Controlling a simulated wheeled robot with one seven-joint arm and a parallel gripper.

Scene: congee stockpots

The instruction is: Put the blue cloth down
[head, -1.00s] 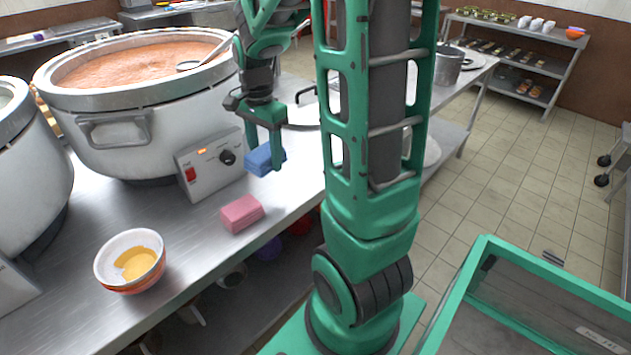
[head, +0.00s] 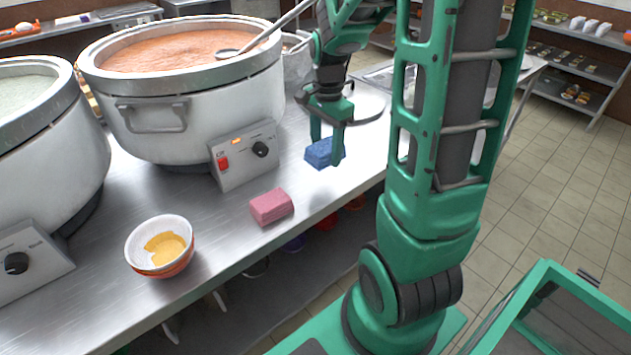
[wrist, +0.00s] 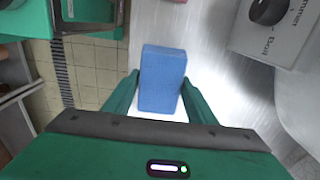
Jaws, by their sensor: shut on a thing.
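The blue cloth (head: 319,152) is a folded, block-shaped piece. It is between the fingers of my gripper (head: 328,150), near the front edge of the steel counter (head: 215,295). My gripper is shut on it. In the wrist view the blue cloth (wrist: 162,80) sits between the two green fingers (wrist: 160,98), with the counter on one side and the tiled floor on the other. I cannot tell whether its underside touches the counter.
A pink block (head: 271,207) and a bowl with yellow contents (head: 160,246) are on the counter. A large pot of orange congee (head: 185,110) with a ladle and a control box (head: 245,158) stand behind. A second pot (head: 45,150) is at left. Bare counter lies around the pink block.

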